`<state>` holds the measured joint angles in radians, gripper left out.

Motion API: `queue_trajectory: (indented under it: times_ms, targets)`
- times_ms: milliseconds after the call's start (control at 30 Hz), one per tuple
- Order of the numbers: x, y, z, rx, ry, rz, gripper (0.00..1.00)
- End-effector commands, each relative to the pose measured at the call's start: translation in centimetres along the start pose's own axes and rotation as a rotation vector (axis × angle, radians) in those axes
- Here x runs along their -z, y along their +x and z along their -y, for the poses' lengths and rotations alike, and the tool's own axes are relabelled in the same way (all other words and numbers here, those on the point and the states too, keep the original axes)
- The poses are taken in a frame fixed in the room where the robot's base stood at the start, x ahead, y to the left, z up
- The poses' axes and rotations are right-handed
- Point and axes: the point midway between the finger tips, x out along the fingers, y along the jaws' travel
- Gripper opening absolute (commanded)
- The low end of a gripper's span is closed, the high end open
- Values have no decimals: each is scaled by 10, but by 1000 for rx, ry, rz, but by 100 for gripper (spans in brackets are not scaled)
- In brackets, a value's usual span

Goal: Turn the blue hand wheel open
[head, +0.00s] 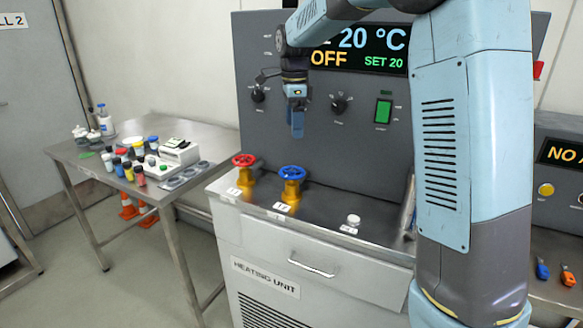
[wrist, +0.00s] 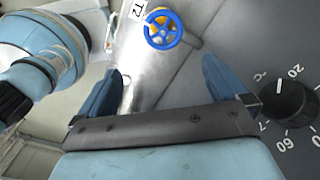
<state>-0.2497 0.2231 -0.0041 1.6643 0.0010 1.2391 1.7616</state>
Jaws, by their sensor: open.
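The blue hand wheel (head: 292,173) sits on a yellow valve body on the steel top of the heating unit, with a label in front of it. It also shows in the wrist view (wrist: 162,29), near the top centre, beyond the fingertips. My gripper (head: 297,128) hangs above the wheel in the head view, apart from it and pointing down. In the wrist view my gripper (wrist: 163,78) has its two blue fingers wide apart with nothing between them. A red hand wheel (head: 243,160) stands left of the blue one on its own yellow valve.
The grey control panel (head: 330,130) rises behind the wheels, with knobs and a green switch (head: 383,111). A small white-capped item (head: 353,220) stands to the right on the unit. A side table (head: 95,155) at left holds several bottles. The steel between wheel and white item is clear.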

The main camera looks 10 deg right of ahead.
Motion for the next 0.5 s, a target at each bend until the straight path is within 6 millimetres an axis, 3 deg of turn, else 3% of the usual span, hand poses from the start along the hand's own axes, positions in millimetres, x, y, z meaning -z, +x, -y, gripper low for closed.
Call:
queue_trajectory:
  times_ms: [267,500]
  targets:
    - [-7,16,10,-17,55,-4,100]
    - [-7,53,10,-18,54,-4,100]
